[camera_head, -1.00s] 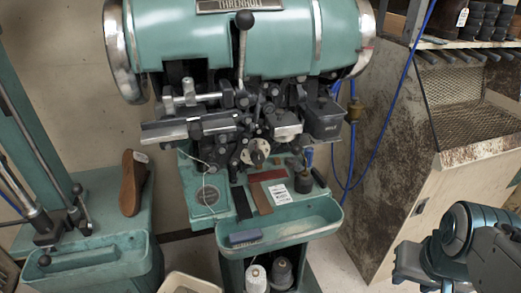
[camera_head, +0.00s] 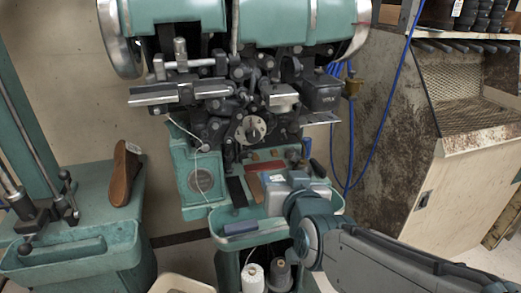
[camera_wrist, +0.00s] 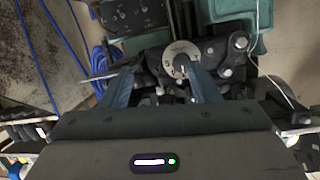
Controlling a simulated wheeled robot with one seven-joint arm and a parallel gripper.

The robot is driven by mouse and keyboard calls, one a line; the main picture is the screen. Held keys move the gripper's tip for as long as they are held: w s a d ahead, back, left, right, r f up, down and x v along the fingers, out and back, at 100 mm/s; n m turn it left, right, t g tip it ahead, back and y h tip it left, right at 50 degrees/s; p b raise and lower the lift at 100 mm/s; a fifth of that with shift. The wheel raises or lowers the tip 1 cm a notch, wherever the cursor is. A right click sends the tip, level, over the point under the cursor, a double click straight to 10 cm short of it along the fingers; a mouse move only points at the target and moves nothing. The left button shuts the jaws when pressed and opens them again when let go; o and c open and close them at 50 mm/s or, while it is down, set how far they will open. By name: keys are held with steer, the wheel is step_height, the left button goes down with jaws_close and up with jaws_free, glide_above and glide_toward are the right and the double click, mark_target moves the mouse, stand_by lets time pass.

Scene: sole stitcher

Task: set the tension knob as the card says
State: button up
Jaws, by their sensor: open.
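The tension knob (camera_head: 251,130) is a pale round dial with a dark centre on the front of the green stitching machine. In the wrist view the dial (camera_wrist: 181,58) lies just ahead of my gripper, near the right fingertip. Its marks are too small to read. My gripper (camera_wrist: 162,70) is open, its two blue fingers apart with nothing held. In the head view my gripper's body is below and right of the knob, over the machine's shelf.
White and grey thread spools (camera_head: 252,278) stand beneath. Blue cables (camera_head: 385,115) hang at right beside a stained cabinet (camera_head: 400,200).

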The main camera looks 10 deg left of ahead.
mark_target(254, 137)
steer(key=w+a+t, duration=0.1)
steer(key=w+a, duration=0.1)
steer(key=w, duration=0.2)
steer(key=w+a+r+y, duration=0.1)
steer(key=w+a, duration=0.2)
steer(key=w, duration=0.1)
steer(key=w+a+t+b, duration=0.1)
steer(key=w+a, duration=0.2)
steer(key=w, duration=0.1)
steer(key=shift+w+a+r+t, duration=0.1)
steer(key=shift+r+t, duration=0.2)
steer(key=shift+r, duration=0.1)
steer(key=c, duration=1)
steer(key=shift+o, duration=0.2)
